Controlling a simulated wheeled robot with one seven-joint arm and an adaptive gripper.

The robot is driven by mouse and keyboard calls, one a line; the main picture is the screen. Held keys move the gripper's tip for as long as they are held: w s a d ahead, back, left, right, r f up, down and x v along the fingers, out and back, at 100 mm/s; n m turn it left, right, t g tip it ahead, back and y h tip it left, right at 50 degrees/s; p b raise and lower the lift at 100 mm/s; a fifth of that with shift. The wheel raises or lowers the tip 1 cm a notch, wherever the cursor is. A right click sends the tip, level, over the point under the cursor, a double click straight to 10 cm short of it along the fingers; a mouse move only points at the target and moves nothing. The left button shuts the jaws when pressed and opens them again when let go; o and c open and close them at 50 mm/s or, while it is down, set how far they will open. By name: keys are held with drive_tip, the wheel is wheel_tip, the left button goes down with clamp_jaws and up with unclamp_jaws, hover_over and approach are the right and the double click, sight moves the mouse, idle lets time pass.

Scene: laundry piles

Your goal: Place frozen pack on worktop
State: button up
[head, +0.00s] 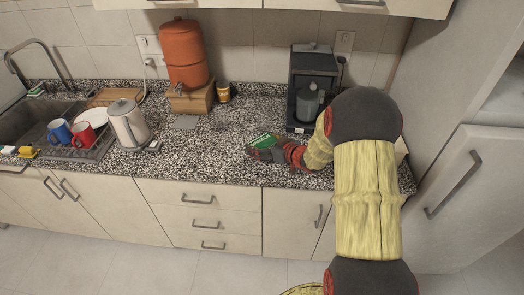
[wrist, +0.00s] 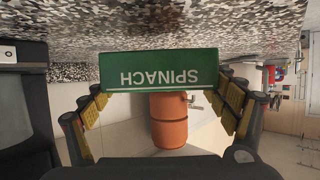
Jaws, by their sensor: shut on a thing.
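The frozen pack (head: 263,141) is a green box. In the wrist view the pack (wrist: 158,70) reads SPINACH upside down. My gripper (head: 277,150) is shut on it, with yellow-padded fingers at both ends of the box in the wrist view (wrist: 162,88). The worktop (head: 210,155) is speckled black-and-white granite. The pack is over its middle part, in front of the coffee machine and to its left. It is very low, at or just above the surface; I cannot tell whether it touches. My gripper hides part of the pack in the head view.
A black coffee machine (head: 312,80) stands behind my gripper. An orange dispenser (head: 185,55) on a wooden stand and a small jar (head: 223,92) are at the back. A kettle (head: 129,125), mugs (head: 83,135) and the sink (head: 30,118) are left. The worktop left of the pack is mostly clear.

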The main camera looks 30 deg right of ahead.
drive_tip(key=shift+w+f+b, duration=0.15)
drive_tip(key=shift+f+b, duration=0.5)
drive_tip(key=shift+f, duration=1)
drive_tip(key=shift+f, duration=0.15)
drive_tip(key=o, duration=1.3)
